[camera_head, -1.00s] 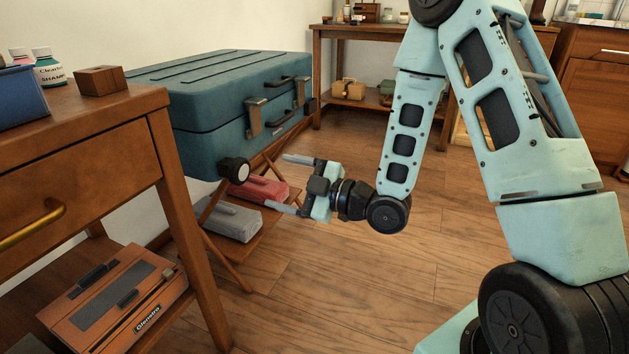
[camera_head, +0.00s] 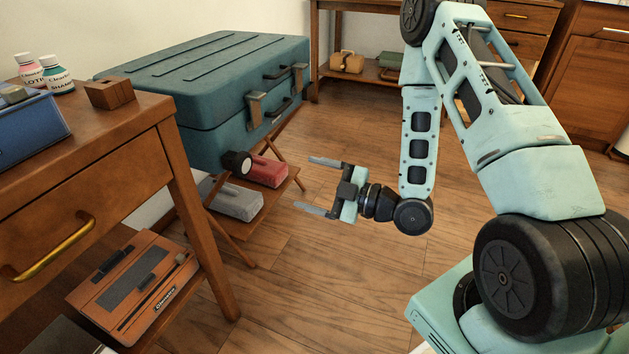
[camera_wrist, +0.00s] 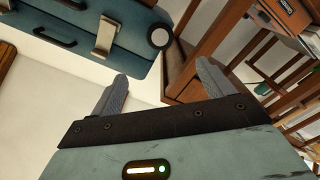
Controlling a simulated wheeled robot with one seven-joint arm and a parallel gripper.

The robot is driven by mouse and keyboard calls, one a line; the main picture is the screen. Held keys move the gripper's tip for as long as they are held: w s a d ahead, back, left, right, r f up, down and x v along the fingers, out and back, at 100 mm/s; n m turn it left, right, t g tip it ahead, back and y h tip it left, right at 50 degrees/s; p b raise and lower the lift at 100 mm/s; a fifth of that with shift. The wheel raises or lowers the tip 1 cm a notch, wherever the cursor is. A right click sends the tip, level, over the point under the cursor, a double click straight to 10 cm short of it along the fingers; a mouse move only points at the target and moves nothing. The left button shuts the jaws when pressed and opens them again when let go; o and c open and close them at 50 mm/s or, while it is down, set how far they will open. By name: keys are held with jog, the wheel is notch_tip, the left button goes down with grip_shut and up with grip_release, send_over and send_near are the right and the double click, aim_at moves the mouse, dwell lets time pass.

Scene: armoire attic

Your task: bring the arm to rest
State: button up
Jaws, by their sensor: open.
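My gripper (camera_head: 318,184) is open and empty in the head view, pointing left in the air over the wooden floor. Its two grey fingers stand well apart, with nothing between them. In the wrist view my gripper (camera_wrist: 160,88) also shows both fingers apart, with a pale surface beyond them. My arm is folded, with its elbow high and its forearm hanging down to the wrist. The teal suitcase (camera_head: 205,85) lies left of my gripper and apart from it. It also shows at the top left of the wrist view (camera_wrist: 120,55).
A wooden desk (camera_head: 130,165) stands at left, bearing a small wooden block (camera_head: 110,95), bottles and a blue box. Below the suitcase, a low rack holds a red case (camera_head: 268,171) and a grey case (camera_head: 238,203). Open floor (camera_head: 310,285) lies below my gripper.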

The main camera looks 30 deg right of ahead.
dwell(0.3)
jog(key=a+r+m+g+h, duration=0.1)
jog(key=a+m+g+h, duration=0.1)
jog(key=a+g+h, duration=0.5)
jog(key=s+a+r+m+g+h, duration=0.1)
jog(key=s+a+r+m+g, duration=0.15)
jog(key=s, duration=0.55)
jog(key=s+a+r+m+g+h+p, duration=0.1)
jog(key=s+a+r+g, duration=0.2)
jog(key=s, duration=0.4)
jog(key=s+a+r+m+g+h, duration=0.1)
jog(key=s+a+r+m+g, duration=0.1)
jog(key=s+r, duration=0.45)
notch_tip(320, 180, up, 36)
jog(key=p, duration=3.8)
jog(key=shift+s+d+f, duration=0.2)
jog(key=shift+s, duration=0.25)
